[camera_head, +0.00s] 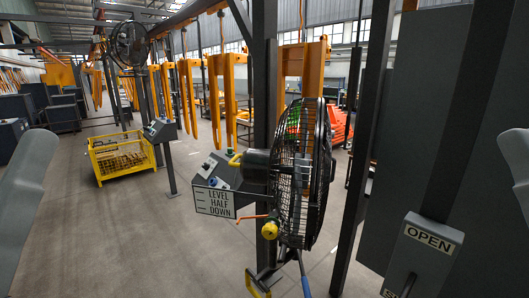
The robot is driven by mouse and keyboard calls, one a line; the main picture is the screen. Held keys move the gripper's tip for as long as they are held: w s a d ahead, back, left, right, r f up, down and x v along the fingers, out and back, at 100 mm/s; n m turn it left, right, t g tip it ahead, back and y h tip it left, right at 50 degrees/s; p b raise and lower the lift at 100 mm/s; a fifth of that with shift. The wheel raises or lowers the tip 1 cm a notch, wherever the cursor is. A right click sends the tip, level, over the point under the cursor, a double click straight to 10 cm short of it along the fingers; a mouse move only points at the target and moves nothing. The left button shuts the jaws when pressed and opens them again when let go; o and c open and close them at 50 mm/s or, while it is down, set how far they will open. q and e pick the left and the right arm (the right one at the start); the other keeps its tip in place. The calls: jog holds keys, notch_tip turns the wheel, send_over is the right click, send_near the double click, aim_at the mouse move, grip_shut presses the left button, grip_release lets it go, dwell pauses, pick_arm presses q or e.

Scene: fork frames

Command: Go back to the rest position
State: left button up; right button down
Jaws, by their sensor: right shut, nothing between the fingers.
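My right gripper's side shows only as a smooth grey part (516,165) cut off by the right edge; its fingertips are not clear. It is shut and I see nothing held in it. A larger grey part of my left arm fills the left edge; the left gripper itself is not in view. Neither arm visibly touches anything.
A caged fan (302,170) stands close in the middle, beside a control box (215,182) and a sign reading LEVEL HALF DOWN (214,202). An OPEN box (430,240) is lower right. A yellow crate (122,158) stands left.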

notch_tip(320, 180, up, 26)
jog(key=p, duration=2.2)
jog(key=shift+f, duration=0.15)
